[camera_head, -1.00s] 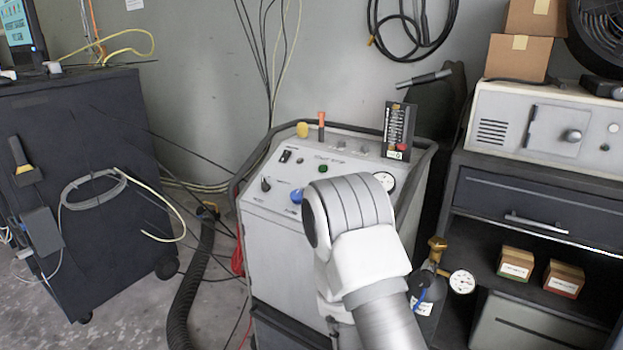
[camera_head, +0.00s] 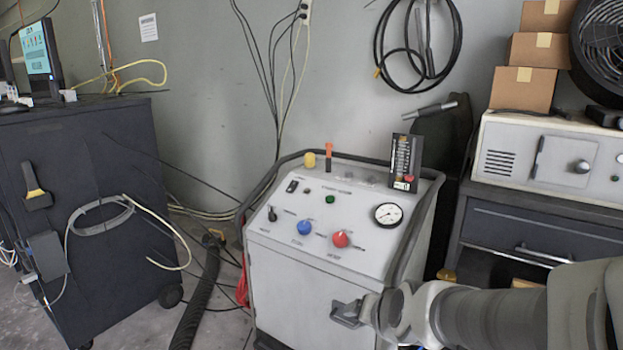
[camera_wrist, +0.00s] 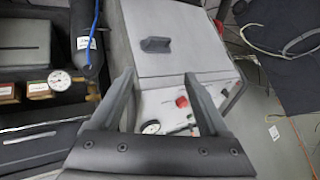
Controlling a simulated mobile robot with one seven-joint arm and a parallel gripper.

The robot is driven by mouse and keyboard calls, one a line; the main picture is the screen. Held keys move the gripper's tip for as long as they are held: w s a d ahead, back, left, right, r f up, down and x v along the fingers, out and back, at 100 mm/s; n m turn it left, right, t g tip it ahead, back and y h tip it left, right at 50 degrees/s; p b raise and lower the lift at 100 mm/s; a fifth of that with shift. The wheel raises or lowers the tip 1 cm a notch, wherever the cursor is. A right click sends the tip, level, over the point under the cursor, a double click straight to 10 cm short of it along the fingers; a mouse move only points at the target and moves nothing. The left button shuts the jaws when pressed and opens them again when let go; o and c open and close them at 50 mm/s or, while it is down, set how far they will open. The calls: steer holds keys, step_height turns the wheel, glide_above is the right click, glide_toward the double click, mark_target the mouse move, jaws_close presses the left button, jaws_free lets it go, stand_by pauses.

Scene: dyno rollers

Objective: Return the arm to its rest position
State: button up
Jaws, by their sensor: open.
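My gripper (camera_wrist: 158,76) shows in the wrist view with its two grey fingers spread apart and nothing between them. Beyond the fingers is the grey-white control cabinet with a black door handle (camera_wrist: 155,45). My arm (camera_head: 490,318) enters the head view from the lower right and reaches across the cabinet's lower right front. A dark handle (camera_head: 345,313) on the cabinet front shows just left of the arm's visible end. The gripper's fingers cannot be made out in the head view.
The control cabinet (camera_head: 285,285) carries a red knob (camera_head: 341,239), a blue knob (camera_head: 305,227) and a gauge (camera_head: 388,214). A dark cabinet (camera_head: 80,220) stands at left, a workbench (camera_head: 515,220) at right. A black hose (camera_head: 197,300) lies on the floor between the cabinets.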

steer(key=s+d+r+n+g+h+p, duration=0.15)
steer(key=s+r, duration=0.25)
steer(key=s, duration=0.4)
steer(key=s+d+r+n+g, duration=0.2)
steer(key=s+d+r+n, duration=0.15)
steer(key=s, duration=0.45)
step_height(320, 180, up, 22)
steer(key=p, duration=2.2)
steer(key=shift+a+r+m, duration=0.25)
steer(key=shift+a+m, duration=0.15)
steer(key=shift+a, duration=0.05)
steer(key=shift+w+d+t, duration=0.1)
steer(key=shift+t, duration=0.15)
